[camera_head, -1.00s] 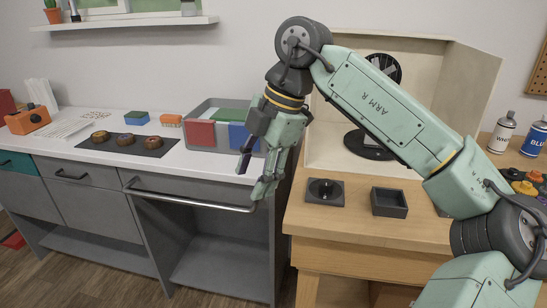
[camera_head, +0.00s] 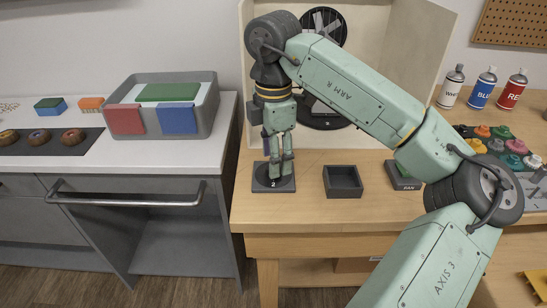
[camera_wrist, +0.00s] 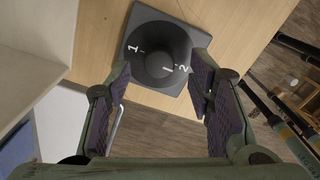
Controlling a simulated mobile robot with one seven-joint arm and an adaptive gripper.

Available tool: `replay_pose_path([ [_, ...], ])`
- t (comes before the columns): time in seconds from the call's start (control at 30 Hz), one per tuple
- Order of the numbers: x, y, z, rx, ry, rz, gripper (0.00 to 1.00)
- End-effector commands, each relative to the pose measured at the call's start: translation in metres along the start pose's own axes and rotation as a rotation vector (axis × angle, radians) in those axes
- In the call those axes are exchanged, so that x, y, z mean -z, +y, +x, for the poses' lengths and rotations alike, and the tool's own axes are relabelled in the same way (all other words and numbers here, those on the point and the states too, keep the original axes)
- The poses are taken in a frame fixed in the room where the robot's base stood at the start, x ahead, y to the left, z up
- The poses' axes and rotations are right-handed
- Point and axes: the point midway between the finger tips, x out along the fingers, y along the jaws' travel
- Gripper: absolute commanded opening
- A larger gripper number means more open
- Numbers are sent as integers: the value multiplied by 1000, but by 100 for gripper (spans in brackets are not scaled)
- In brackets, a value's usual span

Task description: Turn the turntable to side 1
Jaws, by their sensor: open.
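A dark square plate with a round knob (camera_wrist: 152,62) lies on the wooden bench and carries white labels 1 and 2. The knob's white mark is nearer the 2 in the wrist view. In the head view the plate (camera_head: 259,184) is partly covered by my gripper (camera_head: 280,172), which points down over it. In the wrist view my open gripper (camera_wrist: 162,85) has its fingers on either side of the knob's near part; contact cannot be told. The black round turntable (camera_head: 322,122) stands in the pale booth, partly hidden by my arm.
Spray cans (camera_head: 484,88) stand at the right. A grey bin (camera_head: 207,112) stands on the white counter at left.

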Motion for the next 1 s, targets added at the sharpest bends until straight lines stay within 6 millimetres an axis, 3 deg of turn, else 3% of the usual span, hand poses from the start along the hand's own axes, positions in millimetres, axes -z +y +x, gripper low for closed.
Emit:
replay_pose_path([
  [0.2, 0, 0, 20, 0, 1, 0, 48],
  [0.5, 0, 0, 22, -1, 0, 0, 48],
  [1.0, 0, 0, 22, -1, 0, 0, 15],
])
